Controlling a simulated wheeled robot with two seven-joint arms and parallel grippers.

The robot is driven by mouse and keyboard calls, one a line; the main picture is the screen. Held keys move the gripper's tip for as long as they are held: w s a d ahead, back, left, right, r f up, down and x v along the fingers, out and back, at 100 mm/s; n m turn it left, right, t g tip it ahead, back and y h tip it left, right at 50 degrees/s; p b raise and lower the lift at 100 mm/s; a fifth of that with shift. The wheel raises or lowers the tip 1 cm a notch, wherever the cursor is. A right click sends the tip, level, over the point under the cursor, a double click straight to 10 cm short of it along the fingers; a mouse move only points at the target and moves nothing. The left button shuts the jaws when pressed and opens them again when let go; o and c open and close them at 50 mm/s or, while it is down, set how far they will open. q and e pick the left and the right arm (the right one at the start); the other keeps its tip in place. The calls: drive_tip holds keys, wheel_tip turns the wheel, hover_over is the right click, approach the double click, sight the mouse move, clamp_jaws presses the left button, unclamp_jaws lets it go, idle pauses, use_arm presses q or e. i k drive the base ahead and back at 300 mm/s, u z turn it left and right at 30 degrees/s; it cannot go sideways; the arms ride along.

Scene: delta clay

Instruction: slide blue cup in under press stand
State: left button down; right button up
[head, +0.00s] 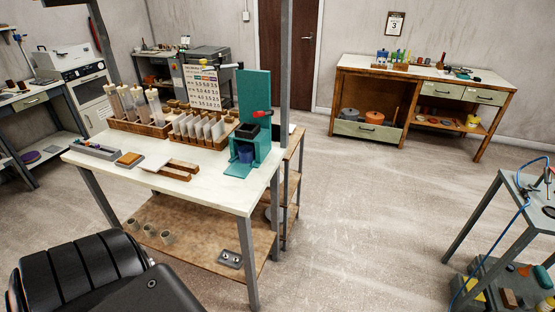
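The press stand (254,92) is teal, with a tall back plate, a dark square top part and a red-tipped handle. It stands at the right end of the white-topped table. The small blue cup (246,154) shows low in the stand's front opening, beneath the dark square part and above the flat teal foot (238,171). From here I cannot tell how deep it sits or whether it touches the stand. Neither of my grippers is in view.
The table top (215,195) is clear in front of the stand. Left of it are a wooden rack (140,128), upright pale tiles (200,130) and wooden blocks (175,172). A grey post (285,60) rises close to the stand's right. Open floor (350,220) lies to the right.

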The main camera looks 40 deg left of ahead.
sight(245, 151)
drive_tip(key=z, duration=0.25)
drive_tip(key=i, duration=1.95)
drive_tip(key=u, duration=2.15)
